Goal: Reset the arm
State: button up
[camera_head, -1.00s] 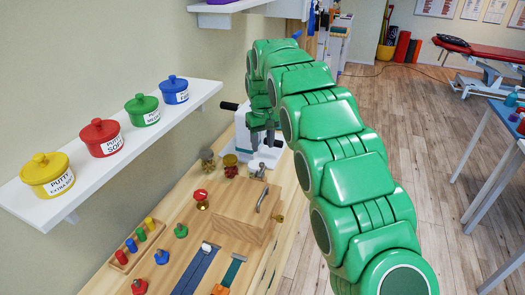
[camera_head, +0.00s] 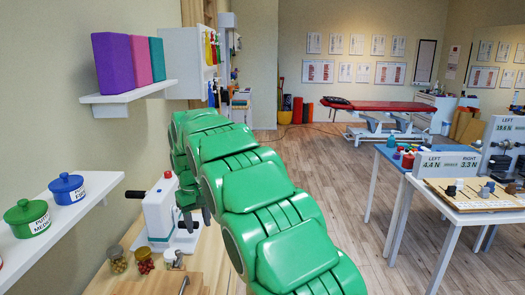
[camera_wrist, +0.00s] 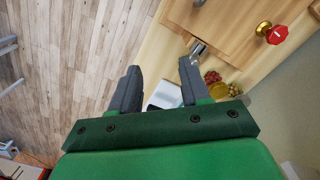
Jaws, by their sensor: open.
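My green arm reaches forward from the lower right in the head view. My gripper (camera_head: 195,217) hangs at its far end, fingers pointing down, in front of the white device with a dark handle (camera_head: 162,208). In the wrist view my gripper (camera_wrist: 157,88) shows two grey fingers spread apart with nothing between them.
The wooden bench (camera_head: 130,262) carries small jars (camera_head: 144,260). A wall shelf (camera_head: 75,221) with putty pots (camera_head: 67,189) stands left. A table with a force display (camera_head: 449,163) stands right. The wooden floor (camera_head: 352,205) between is clear. A red knob (camera_wrist: 277,34) shows in the wrist view.

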jog(key=s+d+r+m, duration=0.25)
jog(key=s+d, duration=0.55)
jog(key=d, duration=0.4)
jog(key=s+d+r+m, duration=0.2)
jog(key=s+d+r, duration=0.2)
jog(key=s+d, duration=0.65)
jog(key=s+d+f+m, duration=0.1)
jog(key=s+d, duration=0.3)
jog(key=s, duration=0.4)
jog(key=s+d+f+m+g, duration=0.1)
jog(key=s+d+f, duration=0.2)
jog(key=s, duration=0.6)
jog(key=s+d+f+m, duration=0.1)
jog(key=s+d+f, duration=0.1)
jog(key=s+d, duration=0.3)
jog(key=s, duration=0.3)
jog(key=shift+s+f+g, duration=0.2)
jog(key=shift+g, duration=0.2)
